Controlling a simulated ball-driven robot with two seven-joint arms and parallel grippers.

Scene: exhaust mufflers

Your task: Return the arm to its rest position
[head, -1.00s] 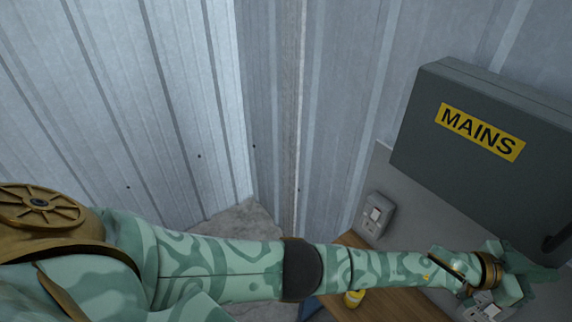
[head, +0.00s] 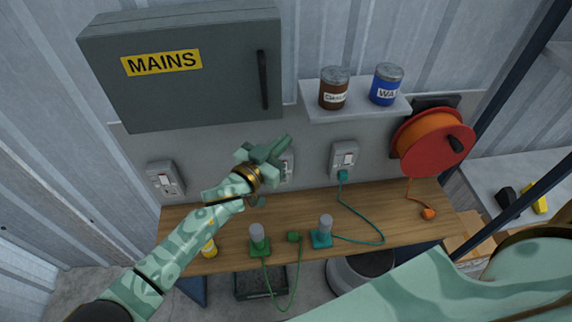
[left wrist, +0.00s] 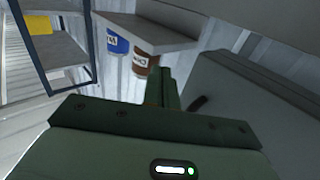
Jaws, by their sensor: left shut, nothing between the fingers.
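My left arm comes in from the lower left in the head view. Its green gripper (head: 278,150) is held above the wooden bench, in front of the wall panel and just below the grey MAINS box (head: 190,75). In the left wrist view the gripper's fingers (left wrist: 163,85) are together with nothing between them. The gripper hides part of the middle wall socket (head: 287,168). A pale green part of my right arm crosses the lower right of the head view; its gripper is out of view.
A shelf (head: 360,113) holds a brown can (head: 334,88) and a blue can (head: 386,84). A red cable reel (head: 432,142) hangs right.

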